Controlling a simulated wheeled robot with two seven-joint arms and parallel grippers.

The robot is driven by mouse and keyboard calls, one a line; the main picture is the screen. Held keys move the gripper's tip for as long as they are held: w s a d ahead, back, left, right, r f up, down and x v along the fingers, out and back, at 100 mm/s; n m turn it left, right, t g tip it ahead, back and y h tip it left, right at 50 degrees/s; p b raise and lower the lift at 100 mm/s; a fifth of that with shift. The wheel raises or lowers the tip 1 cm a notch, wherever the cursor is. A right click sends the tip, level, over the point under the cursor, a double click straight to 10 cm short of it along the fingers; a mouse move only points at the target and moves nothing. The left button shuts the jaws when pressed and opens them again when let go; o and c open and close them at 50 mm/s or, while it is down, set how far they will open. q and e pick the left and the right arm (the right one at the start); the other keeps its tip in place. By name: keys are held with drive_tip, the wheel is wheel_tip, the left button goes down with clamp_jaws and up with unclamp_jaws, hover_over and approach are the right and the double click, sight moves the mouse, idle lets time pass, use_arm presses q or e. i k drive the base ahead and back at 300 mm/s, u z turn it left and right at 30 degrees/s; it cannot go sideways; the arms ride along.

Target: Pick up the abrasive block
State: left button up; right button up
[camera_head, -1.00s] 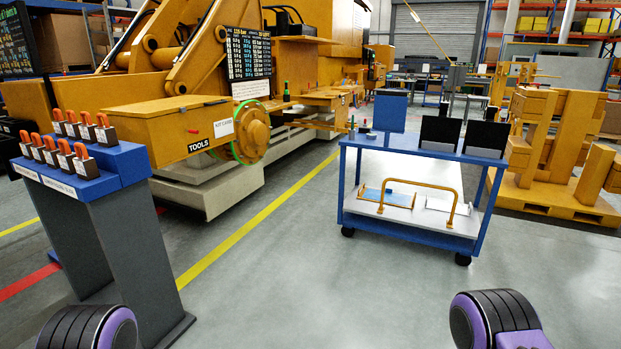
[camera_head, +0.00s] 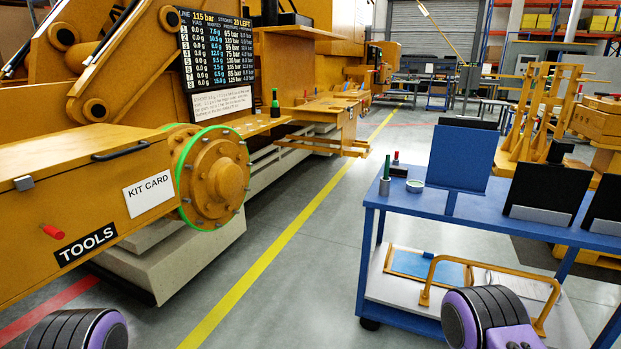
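I cannot make out the abrasive block for certain. The yellow tool box (camera_head: 85,200), marked TOOLS and KIT CARD, is closed at the left. Only dark and purple links of my two arms show at the bottom edge; neither gripper is in view.
A blue upright panel (camera_head: 461,158) and black stands (camera_head: 543,194) occupy the cart top. A yellow rail (camera_head: 437,271) rises from its lower shelf. A flange with a green ring (camera_head: 214,178) juts out beside the tool box. Floor between machine and cart (camera_head: 300,270) is clear.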

sight(395, 171)
drive_tip(key=i, duration=2.2)
drive_tip(key=z, duration=1.35)
